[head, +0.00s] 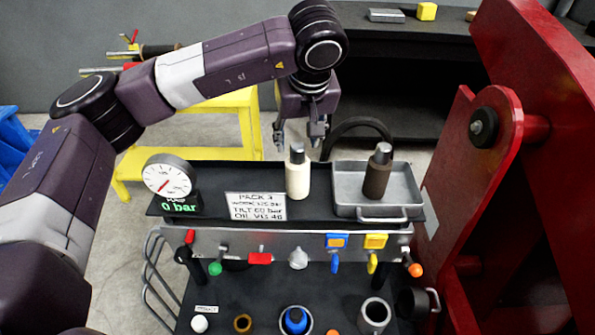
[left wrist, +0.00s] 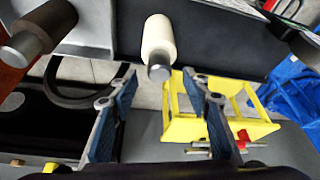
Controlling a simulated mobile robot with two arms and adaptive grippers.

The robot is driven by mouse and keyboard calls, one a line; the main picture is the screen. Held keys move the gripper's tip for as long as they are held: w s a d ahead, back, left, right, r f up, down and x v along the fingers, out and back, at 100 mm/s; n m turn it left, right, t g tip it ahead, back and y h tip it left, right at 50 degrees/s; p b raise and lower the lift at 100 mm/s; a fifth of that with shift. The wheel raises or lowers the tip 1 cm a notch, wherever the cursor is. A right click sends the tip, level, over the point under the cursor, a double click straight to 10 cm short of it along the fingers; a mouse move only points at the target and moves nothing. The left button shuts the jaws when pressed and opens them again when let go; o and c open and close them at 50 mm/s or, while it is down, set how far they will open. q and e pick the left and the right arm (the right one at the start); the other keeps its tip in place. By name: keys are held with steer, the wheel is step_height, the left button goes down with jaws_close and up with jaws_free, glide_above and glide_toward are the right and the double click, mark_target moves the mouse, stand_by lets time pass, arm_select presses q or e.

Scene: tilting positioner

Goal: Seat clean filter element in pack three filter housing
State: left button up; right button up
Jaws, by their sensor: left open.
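The clean filter element, a cream cylinder with a metal cap (head: 298,180), stands upright on the black top shelf. In the left wrist view the element (left wrist: 157,40) lies ahead, roughly between the finger lines. My left gripper (head: 298,134) is open and empty just above and behind its cap. The fingers also show in the left wrist view (left wrist: 152,92), apart from the element. A dark brown element (head: 377,178) with a metal cap stands in a grey tray (head: 345,202). An open grey cylinder (head: 375,312) stands on the lower level; I cannot tell whether it is the filter housing. My right gripper is out of view.
A gauge (head: 168,175) and a pack 3 sign (head: 256,206) stand left of the cream element. Valves with coloured handles (head: 336,250) line the front panel. A large red frame (head: 500,190) closes off the right. A yellow stand (head: 215,125) is behind.

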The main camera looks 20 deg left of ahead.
mark_target(298, 146)
arm_select(q)
steer(key=shift+x, duration=1.6)
steer(key=shift+s, duration=0.1)
steer(key=shift+d, duration=0.1)
steer(key=shift+c, duration=0.3)
jaws_close()
